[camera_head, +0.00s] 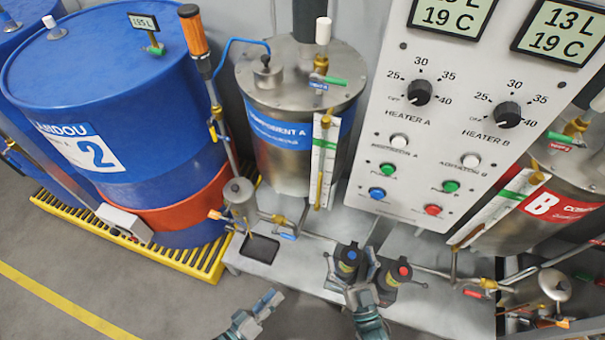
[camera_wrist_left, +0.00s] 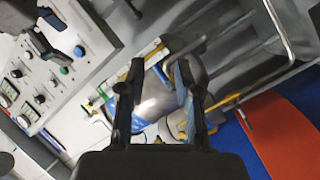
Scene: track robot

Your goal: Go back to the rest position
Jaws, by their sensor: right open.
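My left gripper (camera_head: 270,299) is low in the head view, over the grey floor in front of the metal bench. In the left wrist view its two dark fingers (camera_wrist_left: 159,75) stand apart with nothing between them. My right gripper (camera_head: 351,262) is open, at the front of the bench.
A blue drum (camera_head: 110,85) stands on a yellow grate (camera_head: 75,222) at left. Steel tank A (camera_head: 280,95), the white control panel (camera_head: 440,130) and tank B (camera_head: 560,205) stand behind the bench (camera_head: 275,265). Pipes and valves run along it. The floor (camera_head: 130,285) at lower left is clear.

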